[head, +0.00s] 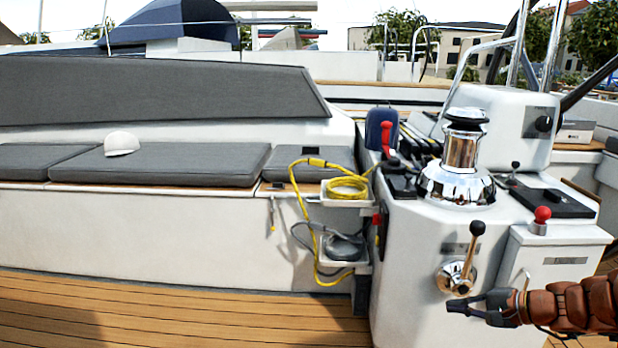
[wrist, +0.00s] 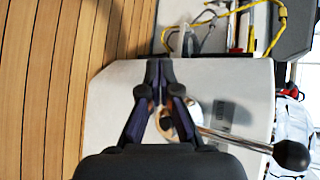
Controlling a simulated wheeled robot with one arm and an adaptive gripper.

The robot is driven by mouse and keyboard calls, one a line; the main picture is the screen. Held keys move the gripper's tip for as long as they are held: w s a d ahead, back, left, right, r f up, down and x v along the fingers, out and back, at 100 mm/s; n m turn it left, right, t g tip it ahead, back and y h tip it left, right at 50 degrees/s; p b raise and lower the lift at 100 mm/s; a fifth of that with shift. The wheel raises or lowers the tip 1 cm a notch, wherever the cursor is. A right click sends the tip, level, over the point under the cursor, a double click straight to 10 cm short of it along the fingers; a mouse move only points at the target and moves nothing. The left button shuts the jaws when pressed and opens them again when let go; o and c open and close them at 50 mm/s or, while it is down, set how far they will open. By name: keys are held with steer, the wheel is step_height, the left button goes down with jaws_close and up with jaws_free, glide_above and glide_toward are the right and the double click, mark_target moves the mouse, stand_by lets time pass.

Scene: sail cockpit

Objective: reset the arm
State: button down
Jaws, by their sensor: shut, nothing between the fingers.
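My gripper (head: 464,305) is at the lower right of the head view, at the end of my brown, segmented arm, pointing left. It is in front of the white console, just below a chrome lever (head: 466,262) with a black knob on a round chrome base. In the wrist view my gripper (wrist: 160,66) has its fingertips together with nothing between them. The lever (wrist: 235,140) shows there to the right of the fingers, its base partly hidden behind them. I cannot tell whether the fingers touch the console.
The white console (head: 415,285) carries a chrome winch (head: 460,160) and a red-knobbed lever (head: 541,220). Yellow rope (head: 346,188) hangs over trays left of it. A white cap (head: 121,144) lies on the grey bench cushion (head: 190,163). The wooden deck (head: 180,315) is clear at left.

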steer(key=s+a+r+n+g+h+p, duration=0.1)
steer(key=s+a+r+n+g+p, duration=0.3)
steer(key=s+a+r+p, duration=0.5)
steer(key=s+a+r+n+g+p, duration=0.35)
steer(key=s+a+r+p, duration=0.4)
steer(key=a+r, duration=0.35)
steer(key=s+d+r+n+g+h+p, duration=0.2)
steer(key=s+r+n+h+p, duration=0.3)
steer(key=s+r+p, duration=1.2)
steer(key=d+r+h+p, duration=0.1)
steer(key=h+p, duration=0.1)
steer(key=shift+s+r+g+p, duration=0.3)
steer(key=shift+s+r+g, duration=0.05)
steer(key=shift+r, duration=0.05)
